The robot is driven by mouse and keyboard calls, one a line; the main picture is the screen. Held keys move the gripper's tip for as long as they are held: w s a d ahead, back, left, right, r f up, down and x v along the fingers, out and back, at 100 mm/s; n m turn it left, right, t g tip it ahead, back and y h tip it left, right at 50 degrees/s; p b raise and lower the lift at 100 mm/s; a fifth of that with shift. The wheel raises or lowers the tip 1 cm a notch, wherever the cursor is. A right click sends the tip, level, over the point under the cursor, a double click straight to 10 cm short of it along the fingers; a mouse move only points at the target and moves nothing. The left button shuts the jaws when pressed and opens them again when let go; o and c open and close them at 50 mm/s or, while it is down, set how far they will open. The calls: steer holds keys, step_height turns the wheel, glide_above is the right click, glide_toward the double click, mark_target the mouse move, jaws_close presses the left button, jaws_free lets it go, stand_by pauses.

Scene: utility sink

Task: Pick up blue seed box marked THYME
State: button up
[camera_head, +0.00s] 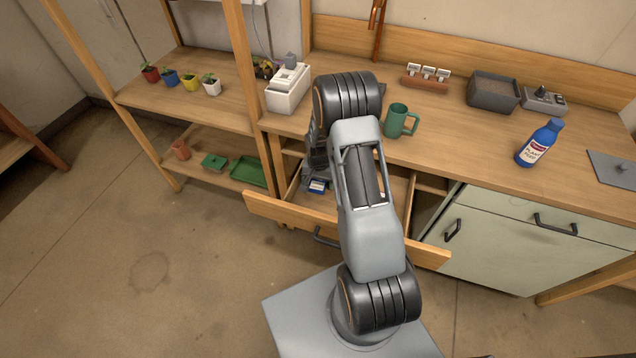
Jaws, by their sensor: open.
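A small blue box (318,187) with a pale label lies inside the open wooden drawer (280,212), toward its left side. Its lettering is too small to read. My gripper (317,174) hangs over the left part of the drawer, right by the blue box, and is partly hidden behind my own arm. The jaws are open; I cannot tell whether they stand around the box or just above it. My arm also hides the middle of the drawer.
A green mug (400,121) stands on the counter (455,135) behind the drawer. A white container (288,90) is at the counter's left end. Potted plants stand on the left shelf (195,100). The floor in front left is clear.

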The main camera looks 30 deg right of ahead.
steer(key=shift+f, duration=0.1)
steer(key=c, duration=1)
